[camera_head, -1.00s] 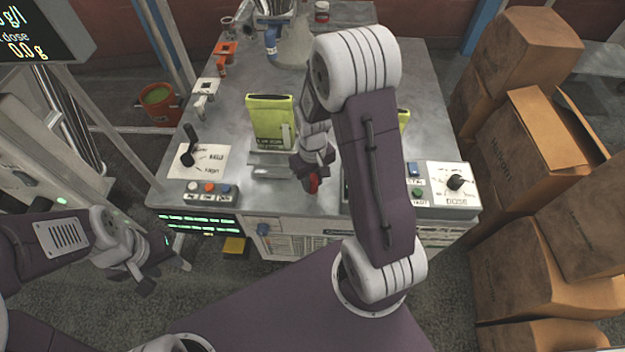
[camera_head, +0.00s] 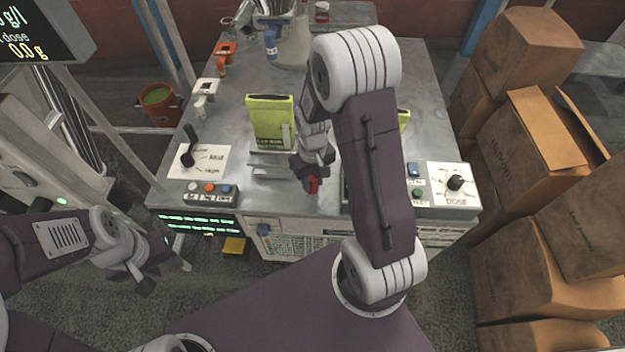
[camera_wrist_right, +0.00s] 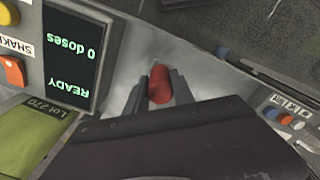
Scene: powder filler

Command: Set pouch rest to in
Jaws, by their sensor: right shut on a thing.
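A red knob (camera_head: 313,185) sits near the front edge of the machine's metal top, to the right of the metal ledge (camera_head: 271,166) under a green pouch. I cannot tell for sure from its looks that it belongs to the pouch rest. My right gripper (camera_head: 311,183) is shut on it; in the right wrist view the red knob (camera_wrist_right: 160,84) sits between the two fingers (camera_wrist_right: 160,90). My left gripper (camera_head: 148,280) hangs over the floor at the left, away from the machine; its jaws are too small to judge.
Green pouches (camera_head: 270,122) stand on the metal top. A lever with a label plate (camera_head: 208,160), coloured buttons (camera_head: 209,189) and a dose dial (camera_head: 455,183) line the front. A display reading READY (camera_wrist_right: 75,60) shows in the wrist view. Cardboard boxes (camera_head: 530,140) stack at right.

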